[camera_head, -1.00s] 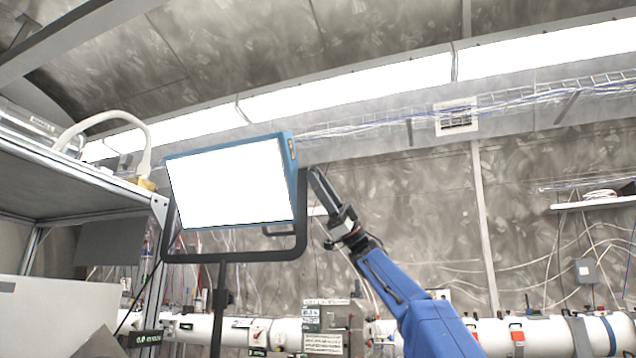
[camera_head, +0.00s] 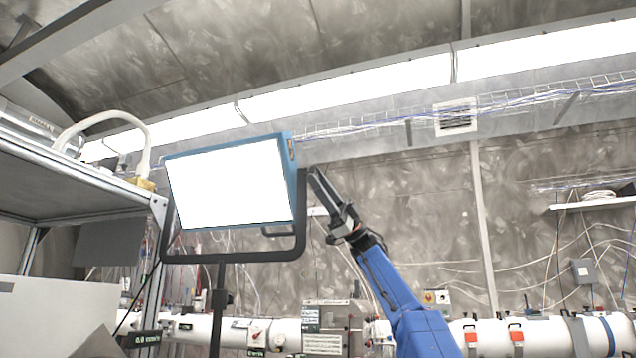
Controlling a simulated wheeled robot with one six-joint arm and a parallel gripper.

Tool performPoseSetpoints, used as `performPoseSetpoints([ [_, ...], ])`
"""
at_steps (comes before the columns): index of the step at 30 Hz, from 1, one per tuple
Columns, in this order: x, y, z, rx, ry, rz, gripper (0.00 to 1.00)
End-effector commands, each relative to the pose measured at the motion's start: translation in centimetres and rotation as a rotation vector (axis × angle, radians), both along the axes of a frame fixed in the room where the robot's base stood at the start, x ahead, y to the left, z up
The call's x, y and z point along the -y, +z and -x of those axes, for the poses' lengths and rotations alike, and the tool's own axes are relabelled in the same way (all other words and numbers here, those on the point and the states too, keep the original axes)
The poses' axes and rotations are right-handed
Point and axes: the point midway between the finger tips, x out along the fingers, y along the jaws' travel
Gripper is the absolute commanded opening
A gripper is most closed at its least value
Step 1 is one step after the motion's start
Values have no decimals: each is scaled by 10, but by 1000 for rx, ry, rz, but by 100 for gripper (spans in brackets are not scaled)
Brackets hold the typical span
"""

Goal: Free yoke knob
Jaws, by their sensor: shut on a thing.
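A blue-framed lamp (camera_head: 228,186) with a bright white face hangs tilted in a black U-shaped yoke (camera_head: 232,258) on a stand. My gripper (camera_head: 313,174) reaches up from the lower right, with its fingertips at the top of the yoke's right arm, beside the lamp's right side. It is shut on the yoke knob there. The fingers hide the knob, so I cannot see its shape or how far it is turned.
A metal shelf (camera_head: 75,172) carrying a white looped handle stands close on the left. White pipes (camera_head: 540,330) run along the back wall below. A wall shelf (camera_head: 592,203) is at the right. The space right of my arm is free.

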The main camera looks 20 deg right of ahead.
Motion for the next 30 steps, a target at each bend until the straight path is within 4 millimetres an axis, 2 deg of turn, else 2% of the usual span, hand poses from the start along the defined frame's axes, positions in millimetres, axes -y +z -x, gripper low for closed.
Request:
performPoseSetpoints([
  [2,0,0,1,2,2,2,7],
  [3,0,0,1,2,2,2,39],
  [4,0,0,1,2,2,2,46],
  [5,0,0,1,2,2,2,48],
  [17,4,-5,-2,-1,0,2,48],
  [23,25,-24,-11,-3,-2,1,48],
  [30,59,-57,-25,-2,-2,0,48],
])
